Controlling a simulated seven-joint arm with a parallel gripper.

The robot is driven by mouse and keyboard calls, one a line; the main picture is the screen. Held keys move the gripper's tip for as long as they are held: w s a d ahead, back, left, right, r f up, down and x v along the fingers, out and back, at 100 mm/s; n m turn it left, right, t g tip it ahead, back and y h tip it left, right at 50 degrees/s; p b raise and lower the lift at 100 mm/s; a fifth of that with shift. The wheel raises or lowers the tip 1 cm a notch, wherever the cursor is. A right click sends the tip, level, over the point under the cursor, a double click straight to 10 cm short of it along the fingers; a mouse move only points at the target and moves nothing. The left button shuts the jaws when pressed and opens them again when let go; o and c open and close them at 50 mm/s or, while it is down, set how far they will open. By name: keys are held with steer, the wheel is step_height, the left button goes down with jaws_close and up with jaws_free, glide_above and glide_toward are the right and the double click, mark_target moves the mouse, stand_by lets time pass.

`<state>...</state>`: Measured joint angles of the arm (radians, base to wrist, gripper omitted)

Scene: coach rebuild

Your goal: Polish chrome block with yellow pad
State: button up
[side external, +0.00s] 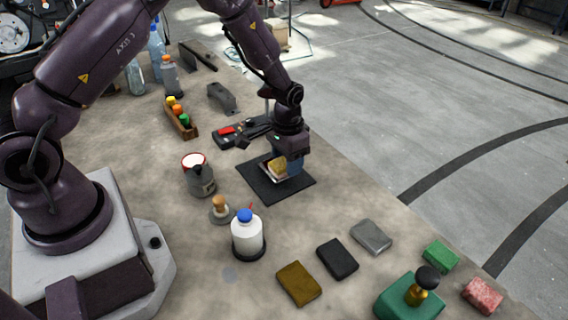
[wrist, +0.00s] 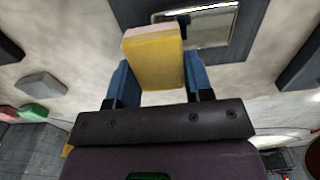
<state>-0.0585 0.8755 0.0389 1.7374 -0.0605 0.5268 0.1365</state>
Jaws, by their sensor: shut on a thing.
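My gripper (wrist: 160,85) has blue fingers shut on the yellow pad (wrist: 155,60), one finger on each side. In the side external view the yellow pad (side external: 277,167) is held low over the black mat (side external: 283,194). The chrome block (side external: 266,178) shows only as a pale edge beneath the pad; the pad and gripper hide most of it. In the wrist view a shiny, pale-rimmed surface (wrist: 218,30), apparently the chrome block, lies beyond the pad. I cannot tell whether pad and block touch.
A white bottle with a blue cap (side external: 247,238) and a grey can (side external: 199,176) stand left of the mat. Brown (side external: 298,283), black (side external: 337,259), grey (side external: 371,236), green (side external: 440,256) and pink (side external: 482,295) pads lie in front. A multimeter (side external: 238,132) lies behind the mat.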

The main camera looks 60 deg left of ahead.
steer(key=shift+s+r, duration=0.1)
steer(key=shift+r, duration=2.8)
